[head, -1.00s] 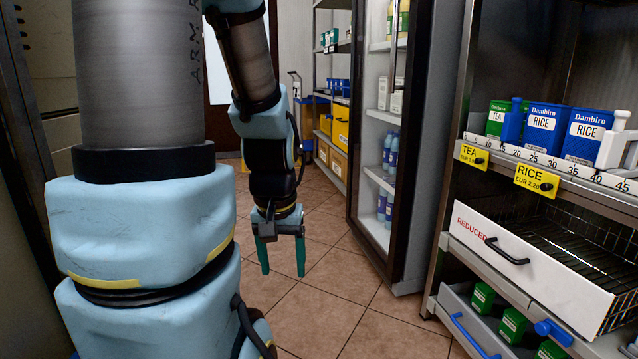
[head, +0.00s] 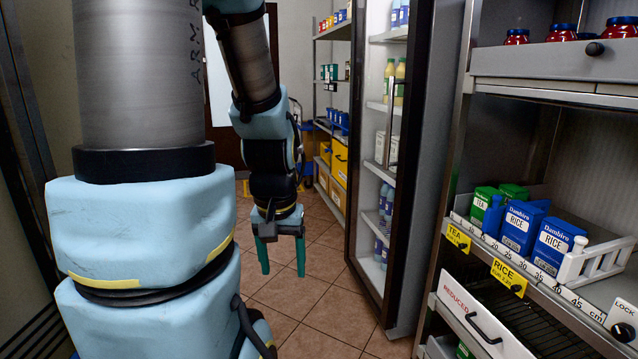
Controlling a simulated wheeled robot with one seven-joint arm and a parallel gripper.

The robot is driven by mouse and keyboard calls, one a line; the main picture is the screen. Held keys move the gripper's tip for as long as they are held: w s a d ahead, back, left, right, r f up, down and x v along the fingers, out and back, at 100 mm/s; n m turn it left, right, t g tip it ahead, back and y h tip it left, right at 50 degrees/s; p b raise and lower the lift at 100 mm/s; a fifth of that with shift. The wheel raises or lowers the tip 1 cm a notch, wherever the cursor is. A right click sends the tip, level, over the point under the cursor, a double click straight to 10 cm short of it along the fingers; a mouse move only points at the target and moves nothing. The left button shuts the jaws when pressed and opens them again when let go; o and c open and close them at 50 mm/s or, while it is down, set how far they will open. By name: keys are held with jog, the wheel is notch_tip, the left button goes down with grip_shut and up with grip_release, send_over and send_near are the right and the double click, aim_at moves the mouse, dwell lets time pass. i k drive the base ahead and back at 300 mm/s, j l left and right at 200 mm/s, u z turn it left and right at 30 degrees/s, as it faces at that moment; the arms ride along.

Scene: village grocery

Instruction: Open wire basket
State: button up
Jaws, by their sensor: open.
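The wire basket (head: 480,313) sits low in the shelf unit at the lower right. Its white front carries the word REDUCED and a black handle (head: 483,328). Its dark wire inside shows behind the front, and its lower right part is cut off by the picture edge. I cannot tell from this view how far it is pulled out. My gripper (head: 281,256) hangs pointing down over the tiled floor, left of the shelf unit and well apart from the basket. Its two green fingers are spread with nothing between them.
A rice and tea shelf (head: 537,274) lies above the basket, with a LOCK label (head: 623,316) at its right. A tall glass-door fridge (head: 385,160) stands between my gripper and the shelf unit. The floor (head: 325,310) below is clear.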

aim_at(492, 334)
jog(key=l+z, duration=0.15)
jog(key=z, duration=1.35)
jog(key=l+u, duration=0.15)
jog(key=u, duration=0.25)
jog(key=l+u, duration=0.15)
jog(key=u, duration=0.25)
jog(key=l+u, duration=0.2)
jog(key=u, duration=0.2)
jog(key=l+u, duration=0.15)
jog(key=u, duration=0.3)
